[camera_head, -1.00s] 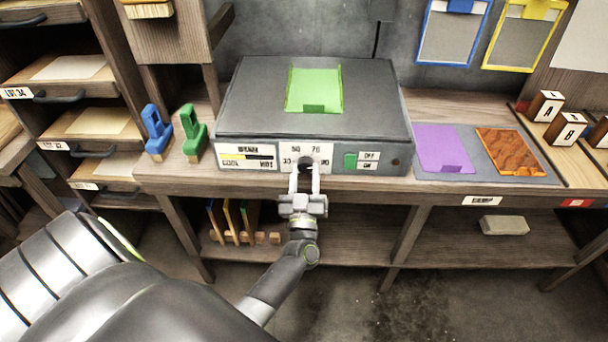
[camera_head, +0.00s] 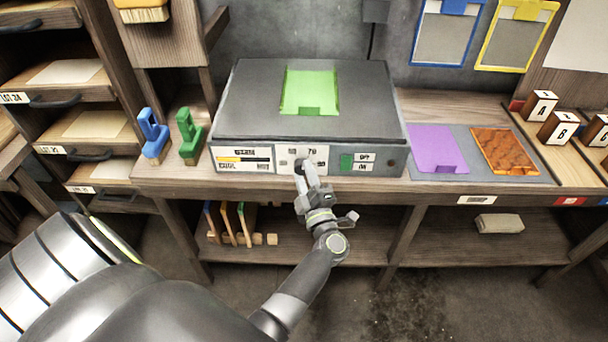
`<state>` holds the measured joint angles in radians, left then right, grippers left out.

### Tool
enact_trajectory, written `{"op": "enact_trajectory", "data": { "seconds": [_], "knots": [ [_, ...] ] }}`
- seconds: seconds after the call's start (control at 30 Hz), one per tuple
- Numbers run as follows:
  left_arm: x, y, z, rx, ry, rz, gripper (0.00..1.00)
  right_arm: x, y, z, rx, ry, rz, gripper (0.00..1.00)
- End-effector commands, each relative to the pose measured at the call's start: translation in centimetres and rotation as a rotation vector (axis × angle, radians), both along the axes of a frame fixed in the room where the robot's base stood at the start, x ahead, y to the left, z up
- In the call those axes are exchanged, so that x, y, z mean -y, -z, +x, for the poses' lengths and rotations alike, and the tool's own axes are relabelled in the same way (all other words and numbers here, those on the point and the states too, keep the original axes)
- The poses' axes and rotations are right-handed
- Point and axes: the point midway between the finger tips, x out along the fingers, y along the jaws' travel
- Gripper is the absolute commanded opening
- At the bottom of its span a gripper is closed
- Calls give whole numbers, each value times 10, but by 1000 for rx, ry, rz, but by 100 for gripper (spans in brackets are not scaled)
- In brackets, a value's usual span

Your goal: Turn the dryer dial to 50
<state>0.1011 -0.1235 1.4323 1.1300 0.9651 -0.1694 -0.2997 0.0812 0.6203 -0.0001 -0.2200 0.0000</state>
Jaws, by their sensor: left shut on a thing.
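The dryer (camera_head: 236,112) is a dark grey box on the bench. Its front has a white dial plate (camera_head: 318,153) with small numbers; a 70 shows at the top, and the other numbers are blurred or covered. The dark dial (camera_head: 300,165) sits in the middle of that plate, mostly hidden by my gripper. My left gripper (camera_head: 304,171) is shut on the dial, its fingers tilted and its wrist rolled. The dial's pointer cannot be made out. My right gripper is not in view.
A green sheet (camera_head: 310,88) lies on the dryer top. A green switch (camera_head: 346,162) is right of the dial plate. A purple sheet (camera_head: 436,147) lies right. A shelf is below.

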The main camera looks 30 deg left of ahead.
Motion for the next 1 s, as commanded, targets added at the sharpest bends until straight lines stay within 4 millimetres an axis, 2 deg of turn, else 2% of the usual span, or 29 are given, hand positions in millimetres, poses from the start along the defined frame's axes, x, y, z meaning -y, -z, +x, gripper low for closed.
{"op": "enact_trajectory", "data": {
  "seconds": [0.6, 1.0],
  "knots": [
    [2, -7, 1, 294, 0, -479, 14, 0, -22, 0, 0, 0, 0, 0],
    [2, -8, 1, 401, -1, -656, 14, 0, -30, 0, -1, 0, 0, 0]
  ]
}}
